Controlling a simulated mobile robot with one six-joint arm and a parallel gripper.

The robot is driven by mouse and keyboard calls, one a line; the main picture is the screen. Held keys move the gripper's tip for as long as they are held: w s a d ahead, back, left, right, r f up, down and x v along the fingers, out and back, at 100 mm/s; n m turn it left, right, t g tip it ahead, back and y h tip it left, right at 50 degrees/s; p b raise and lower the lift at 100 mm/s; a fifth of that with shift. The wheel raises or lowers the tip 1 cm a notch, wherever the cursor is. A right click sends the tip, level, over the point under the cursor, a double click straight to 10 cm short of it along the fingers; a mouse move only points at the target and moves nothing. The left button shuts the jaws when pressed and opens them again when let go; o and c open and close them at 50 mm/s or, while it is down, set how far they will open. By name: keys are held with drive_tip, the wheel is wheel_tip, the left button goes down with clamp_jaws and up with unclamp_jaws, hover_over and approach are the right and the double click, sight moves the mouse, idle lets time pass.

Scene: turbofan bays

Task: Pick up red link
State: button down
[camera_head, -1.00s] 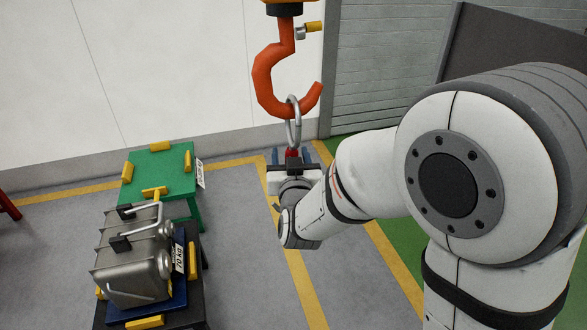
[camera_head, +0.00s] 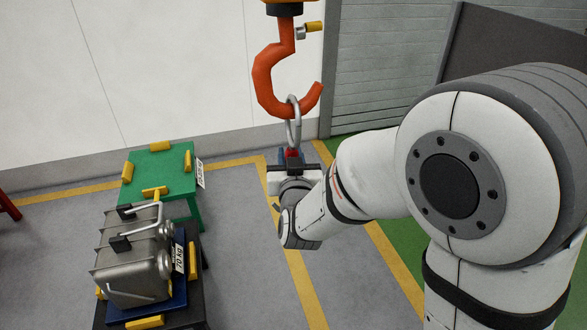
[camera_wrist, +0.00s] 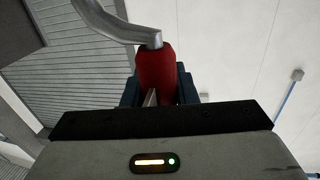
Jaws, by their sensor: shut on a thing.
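The red link (camera_wrist: 154,70) is a metal ring (camera_head: 294,122) with a red lower part. The ring hangs in the curve of the orange crane hook (camera_head: 268,82). My gripper (camera_head: 292,157) is below the hook, with its fingers shut on the red part of the link. In the wrist view my gripper's blue-grey fingers (camera_wrist: 158,92) stand on both sides of the red part. The grey metal bar rises from its top to the upper left.
At the lower left a grey metal case with handles (camera_head: 133,262) sits on a blue platform (camera_head: 150,311) over a dark stand. A green table (camera_head: 160,168) with yellow blocks stands behind it. A pale wall and a grey shutter (camera_head: 385,70) are at the back.

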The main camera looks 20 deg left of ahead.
drive_tip(key=shift+r, duration=0.15)
drive_tip(key=shift+r, duration=0.75)
wheel_tip(320, 180, up, 6)
drive_tip(key=b, duration=0.2)
drive_tip(key=b+v, duration=0.5)
drive_tip(key=v, duration=1.3)
drive_tip(key=shift+f, duration=0.3)
